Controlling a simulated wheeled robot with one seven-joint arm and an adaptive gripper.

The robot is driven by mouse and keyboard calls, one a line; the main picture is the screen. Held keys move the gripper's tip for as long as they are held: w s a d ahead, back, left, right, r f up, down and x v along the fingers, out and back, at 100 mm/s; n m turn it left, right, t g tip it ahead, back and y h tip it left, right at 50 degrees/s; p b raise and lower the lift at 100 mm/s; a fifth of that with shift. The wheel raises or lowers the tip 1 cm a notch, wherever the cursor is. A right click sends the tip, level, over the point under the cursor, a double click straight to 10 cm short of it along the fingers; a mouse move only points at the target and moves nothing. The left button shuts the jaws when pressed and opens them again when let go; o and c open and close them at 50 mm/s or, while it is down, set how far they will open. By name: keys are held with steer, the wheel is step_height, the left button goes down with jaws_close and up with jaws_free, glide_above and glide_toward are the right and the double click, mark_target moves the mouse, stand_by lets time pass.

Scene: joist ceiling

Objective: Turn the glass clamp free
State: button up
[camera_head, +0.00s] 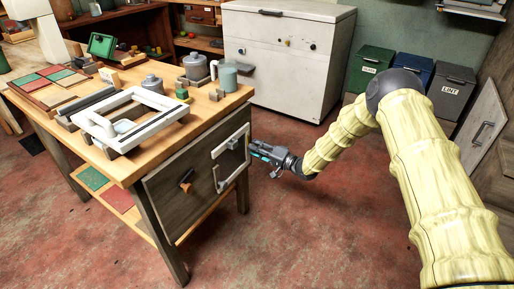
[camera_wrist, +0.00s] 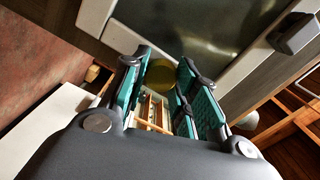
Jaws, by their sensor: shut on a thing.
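My gripper (camera_head: 255,149) is at the right edge of the workbench's grey drawer front, beside a small white-framed pane (camera_head: 231,146). In the wrist view my gripper's teal fingers (camera_wrist: 160,75) are shut around a round olive-yellow piece (camera_wrist: 160,70), which may be the glass clamp; the fingers cover part of it. The dark glass (camera_wrist: 210,28) in its pale frame lies just beyond the fingertips. A black block (camera_wrist: 295,34) sits on the frame at the right of the wrist view. The head view does not show the held piece clearly.
The workbench (camera_head: 125,165) bears a white frame (camera_head: 128,118), grey canisters (camera_head: 196,66) and wooden pieces. A white chest (camera_head: 287,60) stands behind my gripper, with bins (camera_head: 451,90) to the right. The red floor in front is clear.

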steer(key=shift+m, duration=0.4)
steer(key=o, duration=1)
steer(key=shift+d, duration=0.1)
steer(key=v, duration=1.2)
steer(key=shift+f, duration=0.1)
